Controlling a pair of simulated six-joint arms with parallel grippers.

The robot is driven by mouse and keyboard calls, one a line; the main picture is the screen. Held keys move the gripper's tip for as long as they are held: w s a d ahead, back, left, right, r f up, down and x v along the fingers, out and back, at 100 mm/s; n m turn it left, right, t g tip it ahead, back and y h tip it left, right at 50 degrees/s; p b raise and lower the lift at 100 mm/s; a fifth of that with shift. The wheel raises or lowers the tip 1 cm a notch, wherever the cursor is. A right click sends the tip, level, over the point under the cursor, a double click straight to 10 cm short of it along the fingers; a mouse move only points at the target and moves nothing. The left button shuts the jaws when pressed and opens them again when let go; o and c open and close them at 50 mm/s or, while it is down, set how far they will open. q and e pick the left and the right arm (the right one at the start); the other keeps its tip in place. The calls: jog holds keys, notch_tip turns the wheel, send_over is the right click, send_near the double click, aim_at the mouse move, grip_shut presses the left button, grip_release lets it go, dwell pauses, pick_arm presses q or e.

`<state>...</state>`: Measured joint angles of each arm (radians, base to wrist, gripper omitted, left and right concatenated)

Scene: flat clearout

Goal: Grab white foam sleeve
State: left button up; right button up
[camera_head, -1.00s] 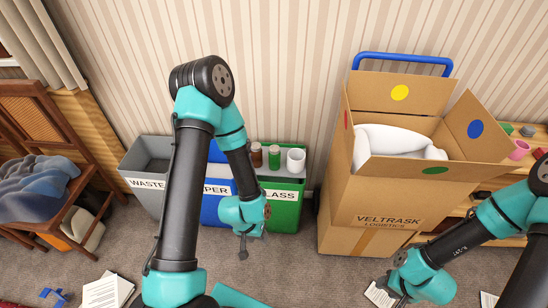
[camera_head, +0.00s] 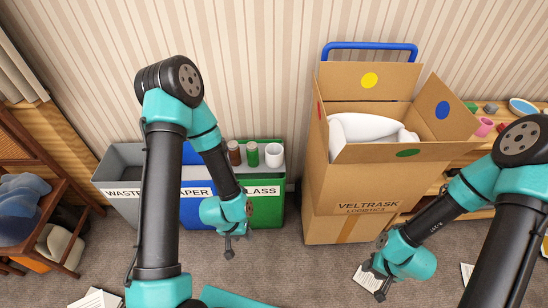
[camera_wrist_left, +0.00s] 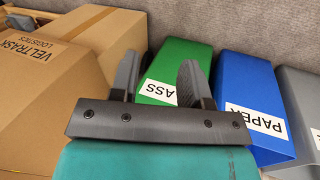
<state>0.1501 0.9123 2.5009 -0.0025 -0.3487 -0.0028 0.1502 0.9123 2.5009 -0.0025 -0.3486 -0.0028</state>
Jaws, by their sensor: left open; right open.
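The white foam sleeve (camera_head: 362,128) lies inside the open cardboard box (camera_head: 350,192) in the head view. Its lower part is hidden by the front flap. My left gripper (camera_head: 229,254) hangs in front of the GLASS bin, left of the box and well below the sleeve. In the left wrist view its two fingers (camera_wrist_left: 157,78) are apart with nothing between them. My right gripper (camera_head: 376,284) is low over the floor in front of the box, open and apart from the sleeve.
The grey WASTE bin (camera_head: 118,205), blue PAPER bin (camera_head: 196,172) and green GLASS bin (camera_head: 266,211) stand left of the box. Jars and a white cup (camera_head: 274,154) stand on the green bin. A blue handle (camera_head: 370,46) rises behind the box. Shelves are at right.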

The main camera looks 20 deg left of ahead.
pick_arm(q)
jog(key=o, duration=1.1)
